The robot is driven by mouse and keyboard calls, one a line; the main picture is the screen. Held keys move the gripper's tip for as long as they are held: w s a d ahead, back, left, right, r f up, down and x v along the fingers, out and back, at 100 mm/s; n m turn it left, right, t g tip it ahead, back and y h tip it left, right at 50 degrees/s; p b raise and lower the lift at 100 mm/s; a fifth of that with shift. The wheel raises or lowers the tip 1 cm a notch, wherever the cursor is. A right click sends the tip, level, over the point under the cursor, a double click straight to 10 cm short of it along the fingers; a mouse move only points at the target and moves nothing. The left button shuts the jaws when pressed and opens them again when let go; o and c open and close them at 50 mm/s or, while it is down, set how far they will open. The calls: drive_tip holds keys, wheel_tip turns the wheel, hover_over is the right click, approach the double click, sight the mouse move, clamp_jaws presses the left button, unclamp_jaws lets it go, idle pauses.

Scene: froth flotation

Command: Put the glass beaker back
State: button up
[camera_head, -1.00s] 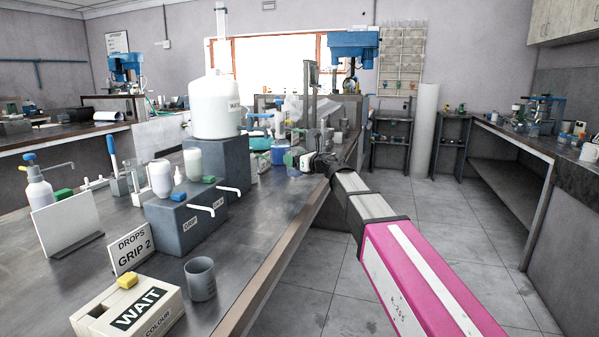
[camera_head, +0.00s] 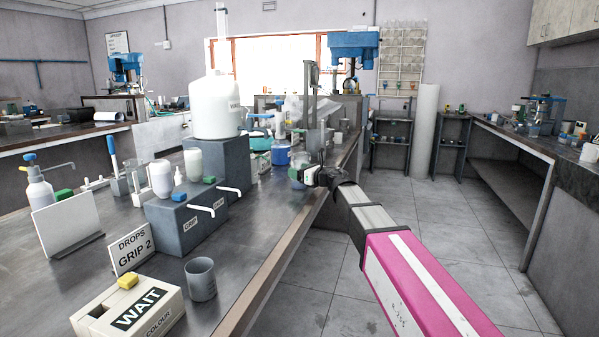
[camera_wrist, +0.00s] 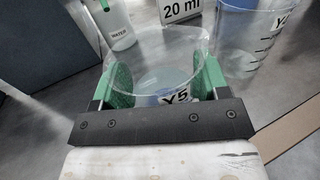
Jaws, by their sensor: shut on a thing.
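In the head view my gripper (camera_head: 309,176) is small, at the bench's right edge, with the beaker (camera_head: 297,173) hard to make out there. I cannot tell whether the beaker touches the bench.
A graduated beaker (camera_wrist: 250,38) with blue contents and a "20 ml" sign (camera_wrist: 182,8) stand beyond the held beaker. A "WATER" bottle (camera_wrist: 118,25) is at left. A grey stepped block (camera_head: 217,165) stands on the bench (camera_head: 255,235). Floor is clear at right.

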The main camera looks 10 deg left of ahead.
drive_tip(key=o, duration=1.2)
drive_tip(key=shift+c, duration=0.2)
drive_tip(key=v, duration=1.2)
drive_tip(key=w+d+f+m+t+h, duration=0.3)
drive_tip(key=d+m+t+h, duration=0.15)
drive_tip(key=d+m, duration=0.35)
drive_tip(key=w+d+f+m+t+h, duration=0.3)
drive_tip(key=d+f+m+t+h, duration=0.15)
drive_tip(key=d+m, duration=0.4)
drive_tip(key=s+d+f+m+g+h, duration=0.25)
drive_tip(key=d+f+m+h, duration=0.7)
drive_tip(key=m, duration=0.65)
drive_tip(key=s+d+f+m+g, duration=0.4)
drive_tip(key=s+f+m, duration=0.1)
drive_tip(key=f, duration=0.2)
drive_tip(key=s+d+f+m+g, duration=0.4)
drive_tip(key=s+f, duration=0.1)
drive_tip(key=f, duration=0.3)
drive_tip(key=s+f+m+g+y, duration=0.2)
drive_tip(key=s+f+m+g, duration=0.4)
drive_tip(key=s, duration=0.6)
drive_tip(key=shift+s+f+m+g, duration=0.35)
drive_tip(key=shift+s+f+m, duration=0.05)
drive_tip(key=shift+f+m, duration=0.2)
